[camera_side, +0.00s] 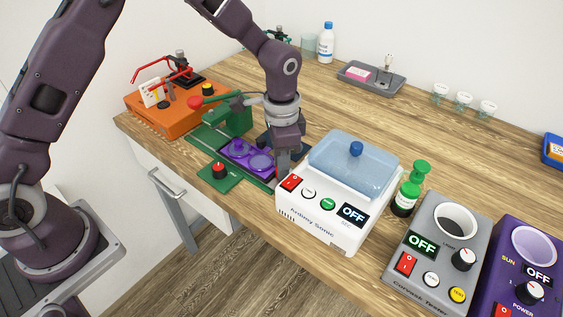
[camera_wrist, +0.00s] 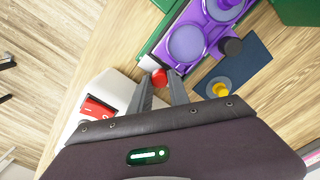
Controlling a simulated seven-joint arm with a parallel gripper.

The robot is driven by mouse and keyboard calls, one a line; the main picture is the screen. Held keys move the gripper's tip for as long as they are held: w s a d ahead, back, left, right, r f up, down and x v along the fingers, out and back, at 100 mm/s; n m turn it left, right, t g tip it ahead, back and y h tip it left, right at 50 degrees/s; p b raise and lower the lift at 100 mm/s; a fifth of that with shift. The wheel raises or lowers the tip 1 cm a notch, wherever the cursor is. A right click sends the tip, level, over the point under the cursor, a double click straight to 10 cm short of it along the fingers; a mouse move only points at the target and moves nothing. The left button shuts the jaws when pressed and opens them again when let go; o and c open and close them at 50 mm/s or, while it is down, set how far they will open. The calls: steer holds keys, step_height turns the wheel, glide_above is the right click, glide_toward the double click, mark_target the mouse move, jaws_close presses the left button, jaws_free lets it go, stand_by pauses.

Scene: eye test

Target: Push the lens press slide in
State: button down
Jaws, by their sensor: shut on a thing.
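The lens press (camera_side: 232,118) is a green frame with a red-ended lever, on a green base in the side view. Its purple slide (camera_side: 236,158), with two round lens seats, sticks out of the press toward the white cleaner; the slide also shows in the wrist view (camera_wrist: 212,36). A red knob (camera_wrist: 160,77) sits at the slide's outer end. My gripper (camera_side: 282,177) is low at that end, beside the cleaner. In the wrist view my gripper (camera_wrist: 161,82) has its fingertips on both sides of the red knob, shut on it. The fingers mostly hide the knob in the side view.
The white cleaner (camera_side: 328,222) stands close to the right of my gripper. A dark blue mat with a yellow-knobbed disc (camera_wrist: 222,89) lies beside the slide. A red button (camera_side: 219,170) is on the press base. An orange device (camera_side: 160,115) stands at the left.

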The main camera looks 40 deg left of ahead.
mark_target(252, 155)
stand_by(0.6)
steer(key=a, duration=0.9)
steer(key=c, duration=1.5)
jaws_free()
steer(key=shift+a, duration=0.1)
step_height(252, 155, up, 7)
steer(key=shift+r, duration=0.1)
